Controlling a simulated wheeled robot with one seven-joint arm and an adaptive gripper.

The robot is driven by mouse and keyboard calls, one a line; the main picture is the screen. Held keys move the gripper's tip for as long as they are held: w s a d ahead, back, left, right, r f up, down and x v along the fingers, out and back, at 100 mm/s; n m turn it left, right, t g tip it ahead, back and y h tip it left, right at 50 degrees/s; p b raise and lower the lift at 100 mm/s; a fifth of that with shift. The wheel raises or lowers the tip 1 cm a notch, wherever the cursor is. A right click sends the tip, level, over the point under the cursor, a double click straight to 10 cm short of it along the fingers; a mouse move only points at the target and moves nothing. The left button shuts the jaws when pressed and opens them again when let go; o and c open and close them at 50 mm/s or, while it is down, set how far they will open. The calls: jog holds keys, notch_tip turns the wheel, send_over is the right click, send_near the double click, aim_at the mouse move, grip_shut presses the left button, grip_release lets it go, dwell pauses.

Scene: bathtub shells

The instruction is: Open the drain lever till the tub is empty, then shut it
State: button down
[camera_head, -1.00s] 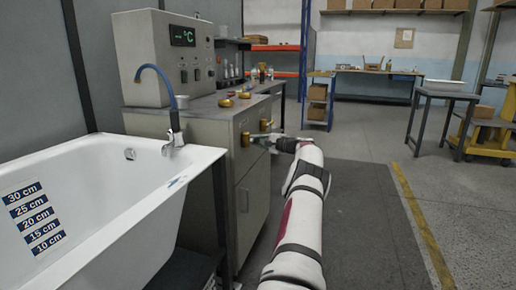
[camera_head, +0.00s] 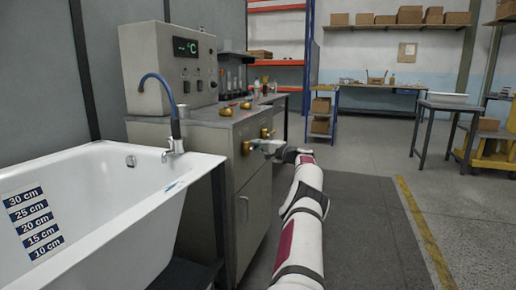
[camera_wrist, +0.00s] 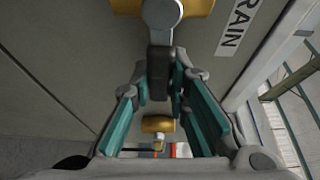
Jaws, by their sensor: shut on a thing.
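The drain lever (camera_wrist: 160,60) is a dark grey handle on a brass valve body (camera_wrist: 180,6), on a panel with a partly cut-off label reading "RAIN". In the wrist view it hangs towards me, and the teal-padded fingers of my gripper (camera_wrist: 163,84) are shut on its end. In the head view the brass drain valve (camera_head: 246,148) is on the cabinet's front, with my gripper (camera_head: 264,147) against it from the right. The lever itself is mostly hidden there. The white tub (camera_head: 120,205) is at the left, with depth marks from 10 to 30 cm. No water surface is discernible inside.
The grey cabinet (camera_head: 203,155) carries a control box (camera_head: 165,70) with a green °C display and brass fittings on top. A blue-hosed tap (camera_head: 174,140) stands at the tub's end. Another brass valve (camera_wrist: 157,124) shows below my fingers.

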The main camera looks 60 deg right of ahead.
jog(key=c, duration=1.5)
grip_release()
jog(key=shift+s, duration=0.1)
jog(key=v, duration=1.2)
